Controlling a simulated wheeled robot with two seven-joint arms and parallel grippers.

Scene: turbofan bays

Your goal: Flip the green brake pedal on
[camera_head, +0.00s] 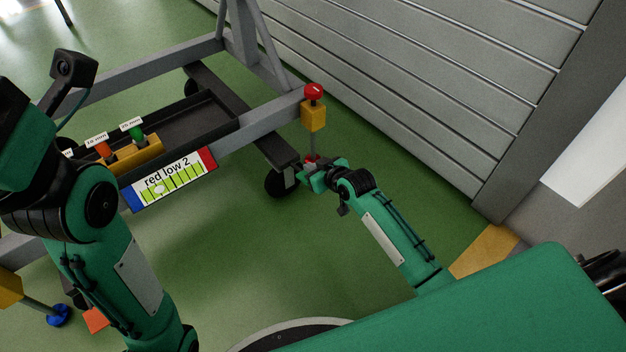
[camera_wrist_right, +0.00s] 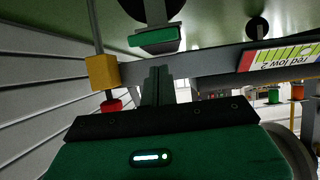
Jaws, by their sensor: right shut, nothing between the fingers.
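The green brake pedal (camera_wrist_right: 154,37) is a flat green plate at a black caster, beyond my fingertips in the right wrist view. In the head view it cannot be told apart from my green gripper near the caster wheel (camera_head: 281,183). My right gripper (camera_head: 318,177) is low beside that caster, at the cart's near right corner. In the right wrist view its fingers (camera_wrist_right: 158,72) are together and empty, with a gap in the picture between them and the pedal. My left arm shows at the left of the head view, but its gripper is not seen.
A post with a yellow block (camera_head: 314,116) and red knob (camera_head: 313,91) stands by the cart corner, close beside my right gripper. The cart's grey beam (camera_head: 264,121) carries a "red low 2" label (camera_head: 170,180). A slatted wall (camera_head: 420,80) stands to the right. Green floor lies open in front.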

